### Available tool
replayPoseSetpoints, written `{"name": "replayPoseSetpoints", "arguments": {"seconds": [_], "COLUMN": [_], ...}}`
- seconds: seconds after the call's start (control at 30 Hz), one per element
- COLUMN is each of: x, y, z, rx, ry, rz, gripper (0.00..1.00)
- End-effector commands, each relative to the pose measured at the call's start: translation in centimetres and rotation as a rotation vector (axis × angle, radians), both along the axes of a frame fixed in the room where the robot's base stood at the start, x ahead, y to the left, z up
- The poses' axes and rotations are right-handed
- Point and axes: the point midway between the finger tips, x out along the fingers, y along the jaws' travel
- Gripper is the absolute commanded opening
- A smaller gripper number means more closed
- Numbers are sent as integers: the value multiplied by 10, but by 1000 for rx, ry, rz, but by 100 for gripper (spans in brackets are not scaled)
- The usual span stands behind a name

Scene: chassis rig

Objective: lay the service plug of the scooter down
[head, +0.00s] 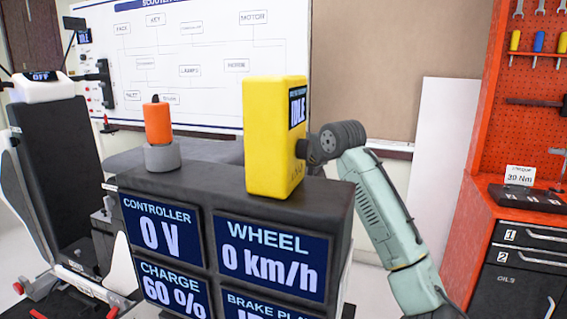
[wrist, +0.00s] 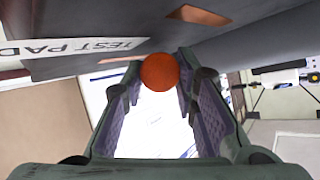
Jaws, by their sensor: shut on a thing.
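The service plug (wrist: 160,72) shows in the wrist view as a round orange end between the fingertips; the rest of it is hidden. My gripper (wrist: 158,82) is shut on it, one finger on each side. In the head view the fingers and the held plug are hidden behind a yellow meter box reading IDLE (head: 266,140); only my wrist and green arm show at its right. A dark surface with copper-coloured patches and a TEST PAD label (wrist: 75,46) lies at the top of the wrist view, close to the orange end. I cannot tell whether they touch.
The yellow box stands on a dark console (head: 215,195) with several display screens. An orange cylinder on a grey base (head: 161,135) stands on its left end. The scooter (head: 50,150) is at the left. A red tool cabinet (head: 520,215) is at the right, a whiteboard (head: 200,70) behind.

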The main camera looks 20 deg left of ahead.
Motion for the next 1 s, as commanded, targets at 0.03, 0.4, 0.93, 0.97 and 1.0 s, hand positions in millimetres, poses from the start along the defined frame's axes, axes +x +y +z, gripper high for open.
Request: {"name": "replayPoseSetpoints", "arguments": {"seconds": [0.03, 0.4, 0.93, 0.97, 1.0], "x": [0, 0, 0, 0, 0], "y": [0, 0, 0, 0, 0], "z": [1, -5, -11, -11, -11], "rx": [1, 2, 0, 0, 0], "ry": [-2, -1, -2, -2, -2], "rz": [0, 1, -1, -1, -1], "gripper": [0, 0, 43, 45, 47]}}
